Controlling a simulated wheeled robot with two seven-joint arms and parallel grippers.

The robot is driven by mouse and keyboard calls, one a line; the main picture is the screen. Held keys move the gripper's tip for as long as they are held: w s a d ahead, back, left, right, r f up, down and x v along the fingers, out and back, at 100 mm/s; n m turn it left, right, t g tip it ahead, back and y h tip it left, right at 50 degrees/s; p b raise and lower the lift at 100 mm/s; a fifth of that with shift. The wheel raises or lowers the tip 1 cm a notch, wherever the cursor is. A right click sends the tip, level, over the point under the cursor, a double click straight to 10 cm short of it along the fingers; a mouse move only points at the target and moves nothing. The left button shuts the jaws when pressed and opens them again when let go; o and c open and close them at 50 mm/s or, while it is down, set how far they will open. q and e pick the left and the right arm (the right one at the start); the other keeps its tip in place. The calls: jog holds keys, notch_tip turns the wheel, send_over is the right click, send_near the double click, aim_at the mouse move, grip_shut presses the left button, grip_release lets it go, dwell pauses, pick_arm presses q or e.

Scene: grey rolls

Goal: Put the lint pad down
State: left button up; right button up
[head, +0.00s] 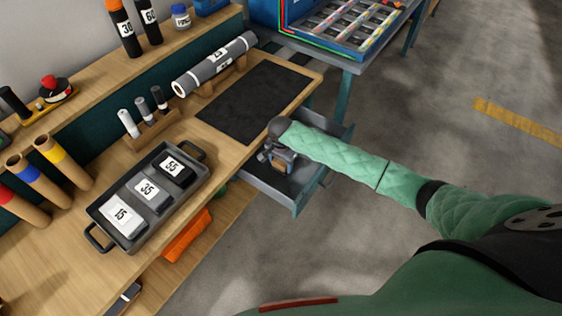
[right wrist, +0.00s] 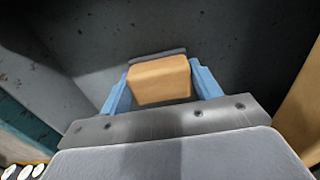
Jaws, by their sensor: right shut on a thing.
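My right gripper (head: 284,158) reaches into an open grey drawer (head: 297,192) below the bench top. In the right wrist view its blue fingers (right wrist: 160,85) are shut on an orange-tan block-shaped pad with a dark grey backing, likely the lint pad (right wrist: 160,80). The grey drawer inside (right wrist: 225,40) lies behind the pad. I cannot tell whether the pad touches the drawer floor. In the head view the pad is mostly hidden by my gripper. My left gripper is not in view.
The wooden bench (head: 75,225) holds a dark tray (head: 96,212) with numbered blocks, a black mat (head: 256,103), a grey roll (head: 214,64) and a rack of small tubes (head: 150,132). An orange cloth (head: 187,236) lies on the lower shelf. A blue table (head: 345,65) stands beyond.

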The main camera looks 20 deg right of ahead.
aim_at(281, 162)
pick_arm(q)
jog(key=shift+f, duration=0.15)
pick_arm(e)
jog(key=shift+f, duration=0.2)
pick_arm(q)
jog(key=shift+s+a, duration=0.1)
pick_arm(e)
jog(key=o, duration=1)
jog(key=shift+f, duration=0.1)
jog(key=shift+c, duration=0.2)
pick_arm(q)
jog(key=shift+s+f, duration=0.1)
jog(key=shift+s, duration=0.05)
pick_arm(e)
jog(key=shift+r, duration=0.45)
pick_arm(q)
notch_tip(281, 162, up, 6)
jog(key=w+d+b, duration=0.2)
jog(key=b, duration=0.1)
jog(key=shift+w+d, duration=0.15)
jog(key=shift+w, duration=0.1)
pick_arm(e)
notch_tip(281, 162, up, 11)
jog(key=shift+r, duration=0.2)
jog(key=shift+s+f, duration=0.1)
jog(key=shift+s, duration=0.05)
